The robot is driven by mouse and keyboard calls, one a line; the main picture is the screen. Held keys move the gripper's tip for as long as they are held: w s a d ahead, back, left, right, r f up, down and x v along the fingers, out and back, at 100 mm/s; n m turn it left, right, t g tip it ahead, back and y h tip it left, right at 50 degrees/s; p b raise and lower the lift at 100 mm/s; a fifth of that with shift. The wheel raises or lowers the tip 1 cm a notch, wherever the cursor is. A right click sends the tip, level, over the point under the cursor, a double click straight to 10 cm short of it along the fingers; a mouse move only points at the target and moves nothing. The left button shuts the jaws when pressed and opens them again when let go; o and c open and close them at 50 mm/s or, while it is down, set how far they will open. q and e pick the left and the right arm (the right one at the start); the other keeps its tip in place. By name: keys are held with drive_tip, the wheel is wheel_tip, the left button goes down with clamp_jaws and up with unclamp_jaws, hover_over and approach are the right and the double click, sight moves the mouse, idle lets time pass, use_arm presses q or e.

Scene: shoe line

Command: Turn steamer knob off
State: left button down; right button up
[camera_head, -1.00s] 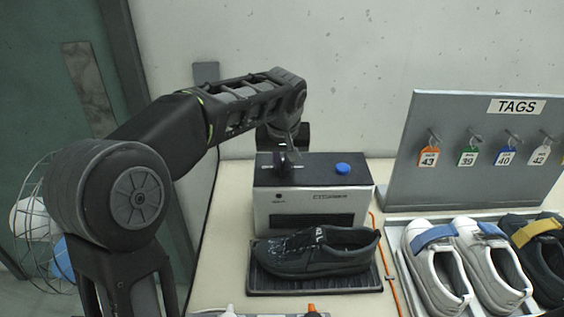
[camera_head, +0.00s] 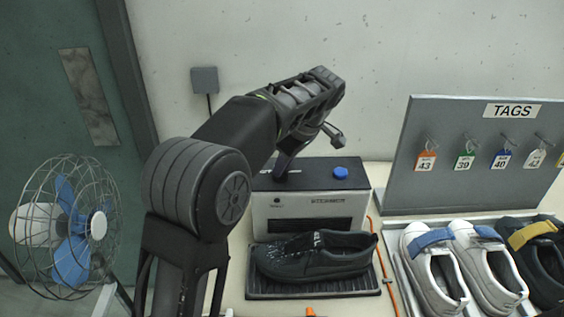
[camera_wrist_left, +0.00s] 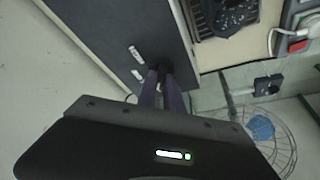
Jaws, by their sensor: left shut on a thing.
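The steamer (camera_head: 310,212) is a box with a dark top and a pale front, standing on the table near the wall. Its top also shows in the left wrist view (camera_wrist_left: 105,28). My left gripper (camera_head: 281,173) reaches down onto the left part of that top. In the left wrist view its fingers (camera_wrist_left: 160,72) are shut on a small dark knob, mostly hidden between the fingertips. A blue round button (camera_head: 340,172) sits apart, to the right on the steamer's top. My right gripper is not in view.
A black shoe (camera_head: 315,257) rests on a ribbed tray (camera_head: 310,287) in front of the steamer. Several shoes stand in a tray at right, below a tag board (camera_head: 470,150). A caged fan (camera_head: 65,225) stands at left. An orange cable (camera_head: 388,265) runs beside the shoe.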

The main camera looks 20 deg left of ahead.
use_arm(q)
drive_tip(key=shift+n+g+p, duration=0.3)
drive_tip(key=shift+n, duration=0.6)
drive_tip(key=c, duration=1.5)
unclamp_jaws()
